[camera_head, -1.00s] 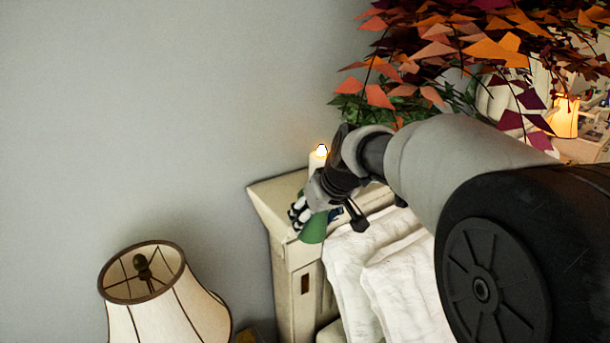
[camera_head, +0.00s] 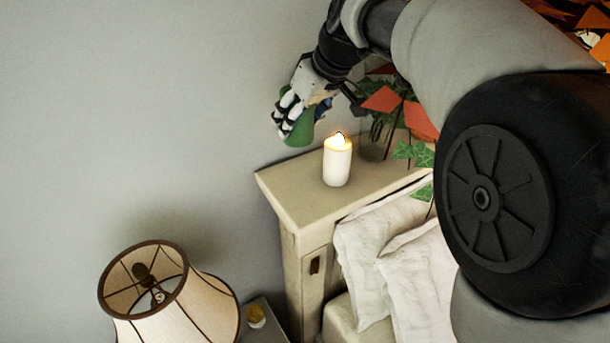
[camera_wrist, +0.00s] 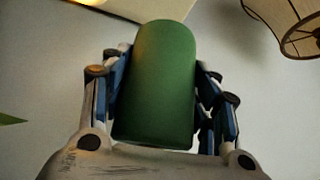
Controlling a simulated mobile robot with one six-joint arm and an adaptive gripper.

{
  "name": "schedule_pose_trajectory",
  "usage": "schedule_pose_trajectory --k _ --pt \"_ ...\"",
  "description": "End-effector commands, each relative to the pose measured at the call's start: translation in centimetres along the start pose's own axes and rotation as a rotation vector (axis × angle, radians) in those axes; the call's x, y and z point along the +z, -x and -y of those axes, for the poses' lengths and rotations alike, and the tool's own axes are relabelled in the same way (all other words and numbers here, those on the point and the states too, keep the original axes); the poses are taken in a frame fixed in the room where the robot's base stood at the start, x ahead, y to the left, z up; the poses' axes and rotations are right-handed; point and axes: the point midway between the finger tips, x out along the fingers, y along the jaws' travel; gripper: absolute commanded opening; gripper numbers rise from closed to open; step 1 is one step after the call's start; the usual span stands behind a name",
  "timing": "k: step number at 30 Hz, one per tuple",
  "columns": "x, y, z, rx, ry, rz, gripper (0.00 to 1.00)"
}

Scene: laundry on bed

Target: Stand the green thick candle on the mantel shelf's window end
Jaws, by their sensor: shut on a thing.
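The green thick candle (camera_head: 297,130) is held between the fingers of my gripper (camera_head: 290,114). In the head view they are up against the grey wall, above and behind the shelf end in the picture. In the wrist view the green candle (camera_wrist: 157,85) fills the middle, with my gripper's fingers (camera_wrist: 163,92) shut on both its sides. The cream mantel shelf (camera_head: 300,204) shows its near left end below the gripper. The candle appears apart from the shelf. My gripper hides part of the candle in the head view.
A lit white candle (camera_head: 337,163) stands on the shelf. A glass vase (camera_head: 374,148) with orange and green leaves stands beside it. White pillows (camera_head: 375,245) lean against the front. A lamp (camera_head: 165,295) is at lower left. The shelf's left end is bare.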

Motion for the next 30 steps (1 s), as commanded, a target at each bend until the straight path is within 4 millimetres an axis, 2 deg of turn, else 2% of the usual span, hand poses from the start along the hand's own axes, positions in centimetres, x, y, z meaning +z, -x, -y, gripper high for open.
schedule_pose_trajectory --k 1,6,12,17,24,30 --pt "1.0 -1.4 0.0 -0.002 -0.003 0.005 0.28" --pt "3.5 -5.3 0.0 -0.002 -0.003 0.005 0.28" --pt "5.6 -8.6 0.0 0.0 -0.003 0.002 0.28" --pt "6.2 -9.7 -0.1 0.0 -0.001 0.0 0.28" --pt "8.1 -12.6 0.0 -0.001 -0.003 0.002 0.28" --pt "8.4 -13.2 -0.1 0.002 -0.002 -0.002 0.28"
